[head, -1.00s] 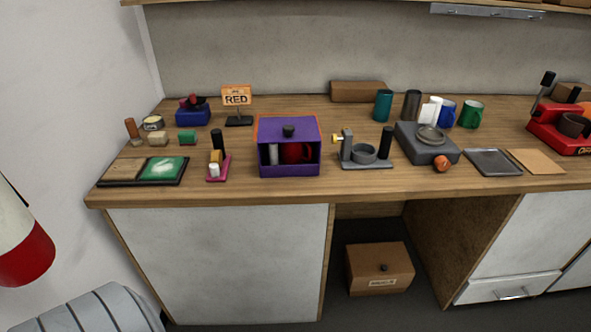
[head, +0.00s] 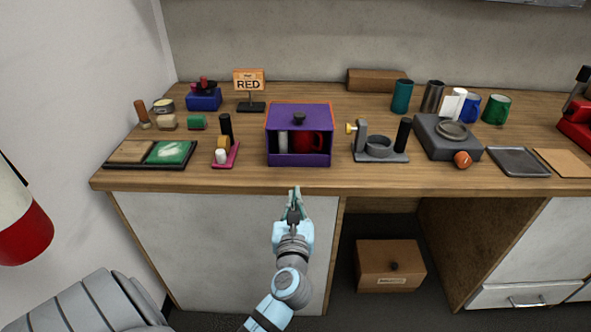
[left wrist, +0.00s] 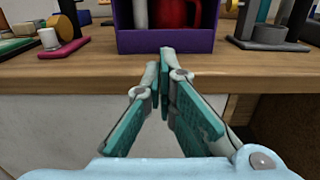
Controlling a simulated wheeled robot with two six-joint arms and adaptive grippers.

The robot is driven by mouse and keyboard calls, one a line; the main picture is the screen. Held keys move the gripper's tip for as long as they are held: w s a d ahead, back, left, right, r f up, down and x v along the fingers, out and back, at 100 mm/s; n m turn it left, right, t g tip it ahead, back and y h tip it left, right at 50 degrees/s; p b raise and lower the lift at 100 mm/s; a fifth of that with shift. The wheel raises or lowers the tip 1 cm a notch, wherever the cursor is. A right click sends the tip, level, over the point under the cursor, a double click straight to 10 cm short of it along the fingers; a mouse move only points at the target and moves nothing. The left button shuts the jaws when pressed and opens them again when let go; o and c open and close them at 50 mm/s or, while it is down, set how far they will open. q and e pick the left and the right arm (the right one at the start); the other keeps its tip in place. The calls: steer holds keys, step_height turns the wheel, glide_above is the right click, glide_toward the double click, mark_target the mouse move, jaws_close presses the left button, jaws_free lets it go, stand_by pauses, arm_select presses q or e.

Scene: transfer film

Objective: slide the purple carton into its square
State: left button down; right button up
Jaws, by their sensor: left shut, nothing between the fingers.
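The purple carton (head: 300,117) stands on the wooden counter near its front edge, with a dark knob on top and an open front. A red mug (head: 313,141) and a pale cylinder show inside it. An orange outline (head: 268,117) shows along the carton's left and back edges. In the left wrist view the carton's lower front wall (left wrist: 165,41) is straight ahead. My left gripper (head: 294,192) is shut and empty, just in front of the counter edge and below the carton, apart from it. It also shows in the left wrist view (left wrist: 164,60). My right gripper is not in view.
A pink stand (head: 228,156) is left of the carton and a grey clamp fixture (head: 380,155) is right of it. A cardboard box (head: 390,266) sits under the counter. The counter strip before the carton is narrow but clear.

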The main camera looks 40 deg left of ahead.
mark_target(296, 159)
arm_select(q)
steer(key=b+x, duration=0.2)
steer(key=x, duration=1.1)
steer(key=shift+w+f, duration=0.15)
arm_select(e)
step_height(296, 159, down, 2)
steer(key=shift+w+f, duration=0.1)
